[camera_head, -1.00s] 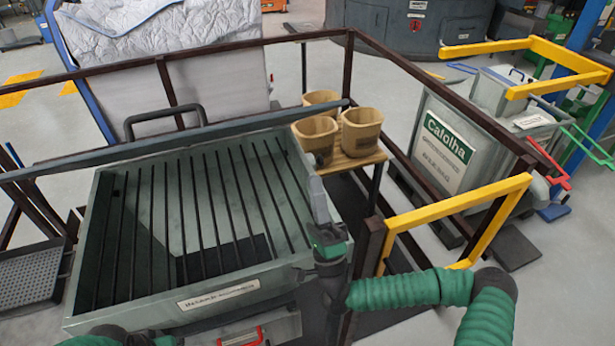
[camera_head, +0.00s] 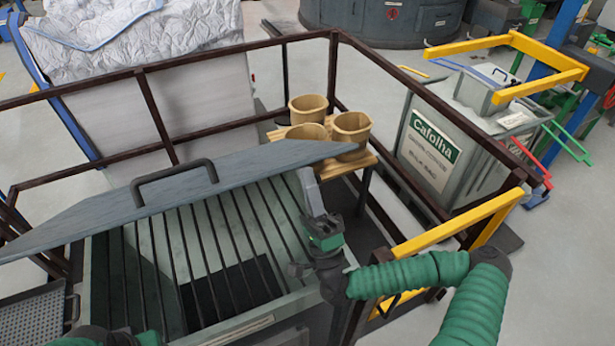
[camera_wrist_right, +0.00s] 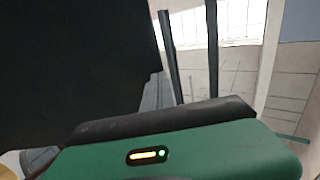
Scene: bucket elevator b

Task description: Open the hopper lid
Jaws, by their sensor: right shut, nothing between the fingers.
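The hopper lid (camera_head: 205,195) is a grey plate with a dark bar handle (camera_head: 174,179) on its upper face. In the head view it stands tilted above the back part of the green-grey hopper (camera_head: 255,322), whose barred grate (camera_head: 216,255) shows open in front of it. My right gripper (camera_head: 309,185) is shut and empty, pointing up at the right side of the hopper. Its tip is close below the lid's lower edge near the right end; I cannot tell whether they touch. In the right wrist view a dark surface (camera_wrist_right: 75,60) fills the upper left. My left gripper is out of view.
Dark railings (camera_head: 150,110) run behind the hopper. A wooden stand (camera_head: 358,165) with three tan buckets (camera_head: 352,130) stands behind right. A yellow guard rail (camera_head: 450,230) is near my right arm, and a Cafolha bin (camera_head: 430,150) stands beyond.

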